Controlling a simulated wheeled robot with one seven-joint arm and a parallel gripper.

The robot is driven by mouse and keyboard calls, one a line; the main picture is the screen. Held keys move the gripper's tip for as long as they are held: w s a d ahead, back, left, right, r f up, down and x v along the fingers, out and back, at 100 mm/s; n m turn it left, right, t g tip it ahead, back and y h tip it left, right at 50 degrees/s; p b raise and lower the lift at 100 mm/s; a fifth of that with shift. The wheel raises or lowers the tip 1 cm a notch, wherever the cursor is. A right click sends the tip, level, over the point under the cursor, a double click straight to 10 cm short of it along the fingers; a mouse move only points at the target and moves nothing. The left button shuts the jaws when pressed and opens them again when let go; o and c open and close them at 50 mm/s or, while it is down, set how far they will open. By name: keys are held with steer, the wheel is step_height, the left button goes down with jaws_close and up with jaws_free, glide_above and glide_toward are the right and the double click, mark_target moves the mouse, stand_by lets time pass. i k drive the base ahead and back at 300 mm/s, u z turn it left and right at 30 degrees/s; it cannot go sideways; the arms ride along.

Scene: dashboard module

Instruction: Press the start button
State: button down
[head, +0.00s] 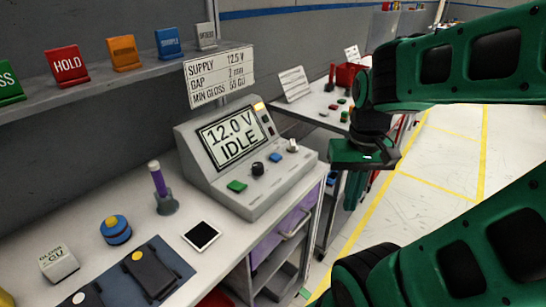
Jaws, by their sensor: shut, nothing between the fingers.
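A grey console (250,207) stands on the white bench, and its screen (233,134) reads "12.0 V IDLE". A green button (237,186) is at the left of its sloped panel. A black knob (257,168), a blue button (276,157) and a small pale switch (292,146) follow to the right. No label marking the start button is readable. My gripper (351,204) is shut and empty, pointing down, to the right of the console and apart from it. Nothing covers the green button.
A sign (219,77) reads supply 12.5 V. A dark mat (178,262) holds black parts. A second table (318,101) is behind. The floor at right is open.

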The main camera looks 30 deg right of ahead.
mark_target(275, 158)
steer(key=z, duration=0.4)
steer(key=k, duration=1.35)
steer(key=u, duration=0.45)
steer(key=i, duration=1)
steer(key=z, duration=0.05)
